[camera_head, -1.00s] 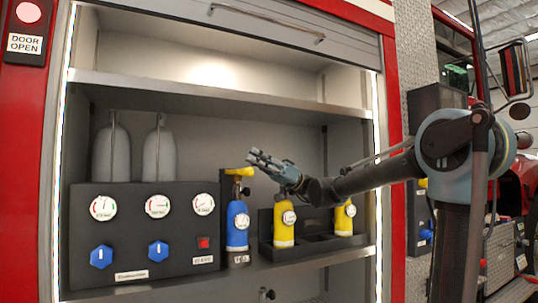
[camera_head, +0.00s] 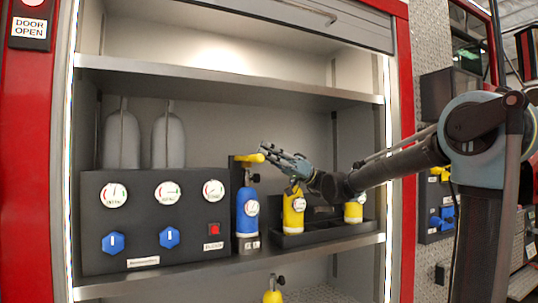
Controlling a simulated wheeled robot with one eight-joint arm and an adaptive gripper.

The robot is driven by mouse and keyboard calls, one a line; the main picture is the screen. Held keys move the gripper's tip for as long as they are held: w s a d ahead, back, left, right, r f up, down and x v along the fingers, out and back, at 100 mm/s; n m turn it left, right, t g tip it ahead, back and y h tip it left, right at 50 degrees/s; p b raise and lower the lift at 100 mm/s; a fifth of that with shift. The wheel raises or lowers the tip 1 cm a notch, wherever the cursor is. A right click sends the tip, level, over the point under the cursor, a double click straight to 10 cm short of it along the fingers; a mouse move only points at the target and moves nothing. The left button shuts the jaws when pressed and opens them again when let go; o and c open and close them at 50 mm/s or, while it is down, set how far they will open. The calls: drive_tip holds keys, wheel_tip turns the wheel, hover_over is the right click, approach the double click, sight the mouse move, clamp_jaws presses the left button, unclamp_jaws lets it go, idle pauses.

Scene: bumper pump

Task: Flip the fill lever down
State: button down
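The yellow fill lever (camera_head: 249,158) sticks out roughly level at the top of the fill station, above a blue cylinder (camera_head: 247,215) with a round gauge. My gripper (camera_head: 265,150) comes in from the right, with its fingertips at the lever's right end, slightly above it. I cannot tell whether they touch the lever. The fingers are small and seen from the side, so their opening is unclear. Nothing is visibly held.
A black panel (camera_head: 142,247) with gauges, blue knobs and a red switch (camera_head: 214,229) stands at left. Yellow cylinders (camera_head: 293,212) sit in a black rack below my wrist. A metal shelf (camera_head: 230,80) runs above, and the compartment's right wall is close to my arm.

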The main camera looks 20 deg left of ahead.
drive_tip(key=shift+s+f, duration=0.1)
drive_tip(key=shift+f, duration=0.1)
wheel_tip(320, 180, up, 4)
drive_tip(key=w, duration=0.1)
drive_tip(key=v, duration=1)
drive_tip(key=shift+w+r, duration=0.1)
drive_tip(key=shift+w, duration=0.05)
